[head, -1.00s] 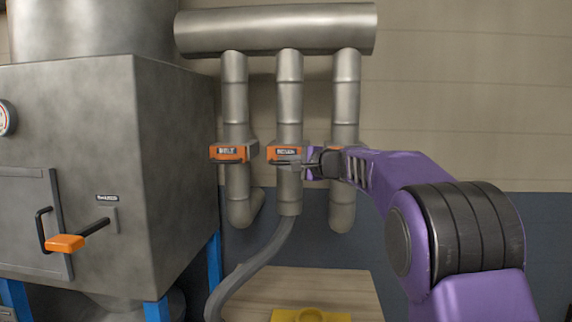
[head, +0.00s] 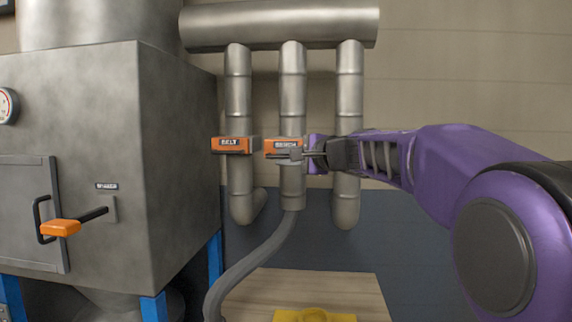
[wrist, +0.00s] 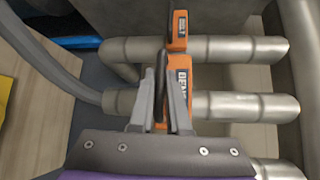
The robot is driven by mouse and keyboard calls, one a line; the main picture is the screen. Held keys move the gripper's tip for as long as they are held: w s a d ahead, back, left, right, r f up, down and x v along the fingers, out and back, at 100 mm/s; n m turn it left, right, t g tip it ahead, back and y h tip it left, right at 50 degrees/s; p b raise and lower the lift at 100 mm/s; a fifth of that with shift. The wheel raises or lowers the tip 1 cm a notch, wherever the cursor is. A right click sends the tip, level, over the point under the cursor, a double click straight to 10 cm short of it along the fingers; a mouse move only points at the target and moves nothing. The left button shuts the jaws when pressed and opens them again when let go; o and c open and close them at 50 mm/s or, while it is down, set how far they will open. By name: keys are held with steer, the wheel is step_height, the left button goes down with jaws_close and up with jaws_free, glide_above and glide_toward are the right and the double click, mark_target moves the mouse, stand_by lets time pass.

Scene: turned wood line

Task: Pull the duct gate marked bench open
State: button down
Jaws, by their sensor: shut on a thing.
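The bench duct gate (head: 284,143) is an orange block with a dark label on the middle vertical pipe. It also shows in the wrist view (wrist: 179,72), with its label partly covered. A dark handle bar (wrist: 160,80) stands out from its front. My gripper (head: 298,154) is at this gate, reaching in from the right. In the wrist view my gripper (wrist: 163,92) has its two grey fingers on either side of the dark handle, shut on it. How far the gate's slide is out cannot be told.
The orange belt gate (head: 233,145) is on the pipe to the left. A third pipe (head: 349,90) stands behind my gripper. A grey metal cabinet (head: 180,150) with an orange-handled lever (head: 60,228) fills the left. A flexible hose (head: 245,265) hangs below the middle pipe.

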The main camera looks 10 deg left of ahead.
steer(key=shift+f, duration=0.15)
steer(key=c, duration=0.9)
jaws_free()
steer(key=shift+s, duration=0.2)
steer(key=shift+d, duration=0.1)
